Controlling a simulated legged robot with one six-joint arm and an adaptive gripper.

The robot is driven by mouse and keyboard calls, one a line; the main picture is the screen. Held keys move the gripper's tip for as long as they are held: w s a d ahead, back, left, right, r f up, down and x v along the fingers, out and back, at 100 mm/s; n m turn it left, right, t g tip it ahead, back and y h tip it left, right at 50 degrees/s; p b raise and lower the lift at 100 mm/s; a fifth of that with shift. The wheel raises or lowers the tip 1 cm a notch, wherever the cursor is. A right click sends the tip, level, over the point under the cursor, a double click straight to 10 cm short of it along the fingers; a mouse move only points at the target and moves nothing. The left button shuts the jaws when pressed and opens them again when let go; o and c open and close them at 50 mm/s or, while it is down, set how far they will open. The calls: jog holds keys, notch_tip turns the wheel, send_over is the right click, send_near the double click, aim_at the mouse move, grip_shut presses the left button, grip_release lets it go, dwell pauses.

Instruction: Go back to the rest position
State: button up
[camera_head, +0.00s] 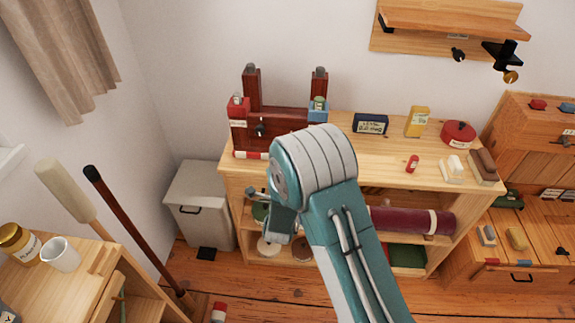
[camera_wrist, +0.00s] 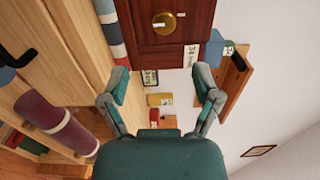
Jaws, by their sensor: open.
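My gripper (camera_wrist: 161,80) is open in the wrist view, with its two teal fingers spread and nothing between them. In the head view my arm reaches up from the bottom, and the gripper (camera_head: 281,220) hangs at its left side, in front of the wooden shelf bench (camera_head: 360,172). The dark red timber frame (camera_head: 285,122) stands on the bench's left part, behind my arm. In the wrist view a dark red board (camera_wrist: 165,42) with a round brass knob (camera_wrist: 164,22) lies ahead of the fingers. Whether the fingers touch anything cannot be told.
A blue box (camera_head: 371,124), a yellow box (camera_head: 417,121) and a red round tin (camera_head: 459,133) stand on the bench. A grey bin (camera_head: 200,205) is left of it. A wooden cabinet (camera_head: 60,285) is at lower left, with long-handled tools beside it. A wall shelf (camera_head: 445,28) hangs above right.

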jog(key=s+d+r+n+g+y, duration=0.1)
jog(key=s+d+r+n+g, duration=0.3)
jog(key=r, duration=0.5)
jog(key=s+d+r+n+g+y, duration=0.2)
jog(key=d+r+n, duration=0.25)
jog(key=r, duration=0.45)
jog(key=s+d+r+n+g, duration=0.1)
jog(key=s+d+n+g, duration=0.1)
jog(key=s, duration=0.7)
jog(key=s+d+r+n+g+h, duration=0.1)
jog(key=s+d+n, duration=0.3)
jog(key=s, duration=0.5)
jog(key=s+d+r+n+g+h, duration=0.1)
jog(key=s+d+r+n+g, duration=0.1)
jog(key=s, duration=0.7)
jog(key=d+n+g, duration=0.1)
jog(key=d+n, duration=0.1)
jog(key=d, duration=0.1)
jog(key=shift+s+d+r, duration=0.15)
jog(key=shift+d+r, duration=0.15)
jog(key=shift+d, duration=0.1)
